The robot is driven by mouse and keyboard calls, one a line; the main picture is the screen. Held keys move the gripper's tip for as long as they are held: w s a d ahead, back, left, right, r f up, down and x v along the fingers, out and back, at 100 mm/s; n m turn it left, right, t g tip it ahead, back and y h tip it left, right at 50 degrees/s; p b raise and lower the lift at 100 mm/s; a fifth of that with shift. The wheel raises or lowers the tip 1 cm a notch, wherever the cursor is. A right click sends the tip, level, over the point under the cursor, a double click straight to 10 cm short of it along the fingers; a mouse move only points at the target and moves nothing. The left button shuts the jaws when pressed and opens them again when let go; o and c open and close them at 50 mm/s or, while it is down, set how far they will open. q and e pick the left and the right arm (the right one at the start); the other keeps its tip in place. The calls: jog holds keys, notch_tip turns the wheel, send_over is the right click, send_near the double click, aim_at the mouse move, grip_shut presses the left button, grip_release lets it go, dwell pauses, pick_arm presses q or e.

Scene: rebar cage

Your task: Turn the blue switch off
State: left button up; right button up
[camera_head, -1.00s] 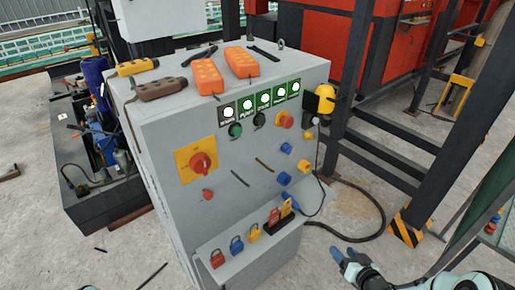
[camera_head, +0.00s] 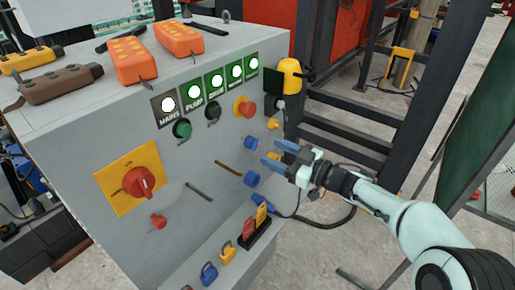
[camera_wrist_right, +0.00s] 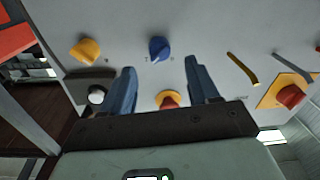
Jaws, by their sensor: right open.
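Two blue switches are on the sloping grey panel: an upper one (camera_head: 251,143) and a lower one (camera_head: 251,179). My right gripper (camera_head: 269,151) is open and empty, with its blue fingers pointing at the panel close to the right of these switches. In the right wrist view, one blue switch (camera_wrist_right: 159,48) with a pale pointer line and faint marks beside it lies ahead, between the lines of the open fingers (camera_wrist_right: 158,75). It appears apart from both fingers. I cannot tell which of the two it is. My left gripper is not in view.
A red button on yellow (camera_head: 247,107) and a yellow knob (camera_head: 273,124) are near the gripper. A red rotary switch (camera_head: 139,182) is at the left. Orange pendants (camera_head: 180,37) lie on top. Dark steel framing (camera_head: 345,125) stands behind.

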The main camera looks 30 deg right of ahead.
aim_at(257, 145)
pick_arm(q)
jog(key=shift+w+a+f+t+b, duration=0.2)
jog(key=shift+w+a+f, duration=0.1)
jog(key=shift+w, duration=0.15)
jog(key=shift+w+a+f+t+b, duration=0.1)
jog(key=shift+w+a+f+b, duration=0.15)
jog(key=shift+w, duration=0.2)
pick_arm(e)
jog(key=x, duration=0.6)
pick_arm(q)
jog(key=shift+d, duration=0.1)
pick_arm(e)
jog(key=c, duration=1)
